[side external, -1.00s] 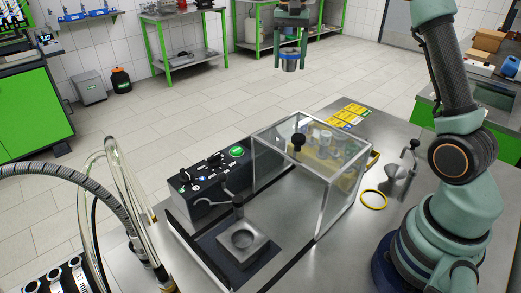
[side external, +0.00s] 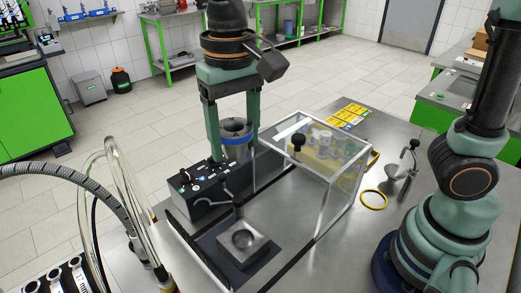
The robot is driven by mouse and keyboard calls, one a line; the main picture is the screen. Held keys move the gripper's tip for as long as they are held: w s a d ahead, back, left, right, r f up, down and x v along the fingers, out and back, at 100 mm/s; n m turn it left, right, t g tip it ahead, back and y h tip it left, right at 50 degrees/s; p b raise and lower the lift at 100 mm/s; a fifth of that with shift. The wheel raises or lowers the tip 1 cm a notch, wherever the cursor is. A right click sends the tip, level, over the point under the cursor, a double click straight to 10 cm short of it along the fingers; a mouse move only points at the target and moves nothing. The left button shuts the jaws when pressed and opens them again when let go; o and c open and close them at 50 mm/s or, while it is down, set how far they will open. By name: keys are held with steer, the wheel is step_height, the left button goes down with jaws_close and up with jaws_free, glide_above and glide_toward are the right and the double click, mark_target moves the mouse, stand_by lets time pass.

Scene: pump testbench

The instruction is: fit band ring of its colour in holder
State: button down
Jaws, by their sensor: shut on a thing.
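My gripper (side external: 234,148) is shut on a grey metal cylinder with a blue band (side external: 236,133). It holds the cylinder upright in the air, seen behind the control box. The holder (side external: 242,248), a square metal block with a round recess, sits on a dark plate in front, below and apart from the gripper. The recess looks empty. A yellow ring (side external: 373,200) lies flat on the table at the right of the clear box. The cylinder's lower end is partly hidden by the control box and a finger.
A clear-walled box (side external: 341,190) stands at the right of the holder, with several cylinders in a yellow rack inside. A black control box (side external: 205,184) with knobs stands left of it. A clamp lever (side external: 236,205) rises beside the holder. Hoses (side external: 112,185) stand at the left.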

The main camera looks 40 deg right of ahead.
steer(key=f, duration=1.3)
steer(key=s+f, duration=0.1)
steer(key=f, duration=0.6)
steer(key=shift+a+f, duration=0.15)
steer(key=shift+a, duration=0.1)
steer(key=shift+f, duration=0.9)
